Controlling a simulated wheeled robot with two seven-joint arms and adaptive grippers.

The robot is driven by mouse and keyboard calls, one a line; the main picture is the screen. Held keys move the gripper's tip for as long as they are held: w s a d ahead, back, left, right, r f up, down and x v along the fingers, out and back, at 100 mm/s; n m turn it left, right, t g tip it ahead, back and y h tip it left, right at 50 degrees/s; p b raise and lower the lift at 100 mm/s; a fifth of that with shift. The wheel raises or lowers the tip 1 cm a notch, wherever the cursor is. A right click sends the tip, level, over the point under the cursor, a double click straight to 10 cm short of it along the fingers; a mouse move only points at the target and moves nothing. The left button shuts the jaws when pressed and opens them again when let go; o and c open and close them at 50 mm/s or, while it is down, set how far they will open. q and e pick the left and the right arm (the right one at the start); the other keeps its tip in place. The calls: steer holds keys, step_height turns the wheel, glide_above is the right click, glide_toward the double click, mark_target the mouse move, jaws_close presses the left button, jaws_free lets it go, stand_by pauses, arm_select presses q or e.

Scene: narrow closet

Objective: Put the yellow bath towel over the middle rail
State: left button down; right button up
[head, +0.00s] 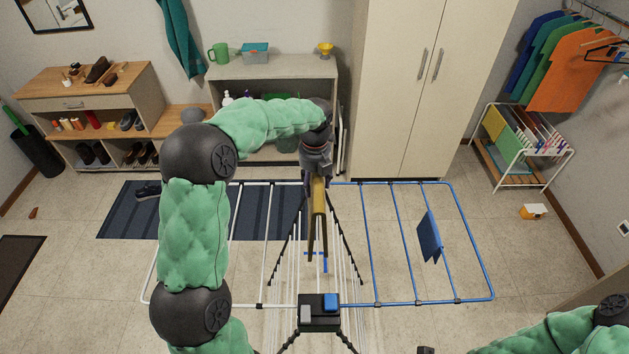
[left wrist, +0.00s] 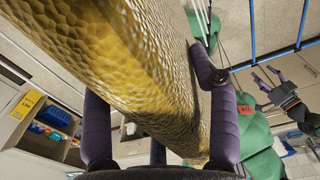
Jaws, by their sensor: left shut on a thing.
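The yellow bath towel (head: 319,205) hangs from my left gripper (head: 317,178), seen nearly edge-on above the middle of the drying rack (head: 391,302). In the left wrist view the towel (left wrist: 125,60) is large and textured, and my left gripper (left wrist: 155,85) is shut on it. The rack has a white left wing and a blue right wing. The towel hides part of the rack's centre, so I cannot tell whether it touches a rail. My right gripper (left wrist: 268,78) shows in the left wrist view, fingers apart and empty.
A small blue cloth (head: 429,237) hangs on the blue wing. A black box (head: 319,313) with blue and grey parts sits at the rack's near edge. A tall cabinet (head: 425,85), a shelf unit (head: 280,67) and a shoe bench (head: 85,95) stand behind.

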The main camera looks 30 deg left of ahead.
stand_by(0.3)
arm_select(q)
step_height(320, 180, down, 27)
steer(key=b, duration=1.3)
stand_by(3.9)
steer(key=shift+f, duration=0.1)
steer(key=shift+c, duration=1.9)
jaws_free()
steer(key=shift+o, duration=0.5)
step_height(320, 180, up, 12)
